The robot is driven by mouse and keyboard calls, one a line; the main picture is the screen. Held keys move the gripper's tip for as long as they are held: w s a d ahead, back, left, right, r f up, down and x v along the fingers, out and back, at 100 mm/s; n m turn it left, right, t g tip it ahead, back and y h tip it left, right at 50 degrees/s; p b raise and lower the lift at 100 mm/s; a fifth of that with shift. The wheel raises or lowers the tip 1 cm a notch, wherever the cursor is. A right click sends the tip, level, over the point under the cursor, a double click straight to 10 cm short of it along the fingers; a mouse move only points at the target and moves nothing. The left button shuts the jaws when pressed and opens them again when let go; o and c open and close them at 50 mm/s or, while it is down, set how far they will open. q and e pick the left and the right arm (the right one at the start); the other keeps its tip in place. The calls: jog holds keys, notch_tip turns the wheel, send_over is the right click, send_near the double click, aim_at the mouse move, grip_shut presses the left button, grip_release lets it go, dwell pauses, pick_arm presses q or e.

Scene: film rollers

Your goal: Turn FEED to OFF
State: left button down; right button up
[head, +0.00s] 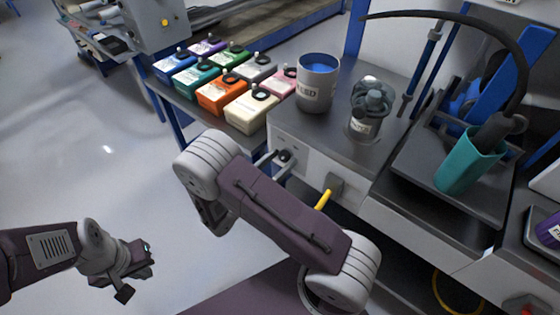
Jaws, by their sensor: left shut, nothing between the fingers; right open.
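On the front panel of the grey machine cabinet (309,182) are a small black knob (284,156) and a grey switch box (335,184) with a yellow lever (323,200) pointing down and left. No FEED or OFF lettering can be read, so I cannot tell which control is FEED. My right arm crosses in front of the panel. What looks like my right gripper (271,163) shows as light grey prongs by the black knob; its rest is hidden behind the arm, and contact is unclear. My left gripper (137,272) is shut and empty, low over the floor, away from the panel.
Several coloured tubs (222,92) with black caps stand on the bench at the back left. A grey bucket (317,83) with blue contents and a clear vessel (370,105) stand on the cabinet. A teal holder (468,172) is at right.

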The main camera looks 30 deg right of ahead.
grip_shut()
jog(key=shift+r+n+p, duration=0.15)
jog(key=shift+n+p, duration=0.25)
jog(key=shift+p, duration=0.35)
jog(key=n+p, duration=0.4)
jog(key=shift+r+p, duration=0.1)
jog(key=shift+p, duration=0.25)
jog(key=n+p, duration=0.2)
jog(key=n, duration=0.1)
jog(key=shift+s+n, duration=0.1)
jog(key=shift+n, duration=0.2)
jog(key=shift+f+n+p, duration=0.2)
jog(key=shift+n+p, duration=0.75)
jog(key=shift+n, duration=0.95)
grip_release()
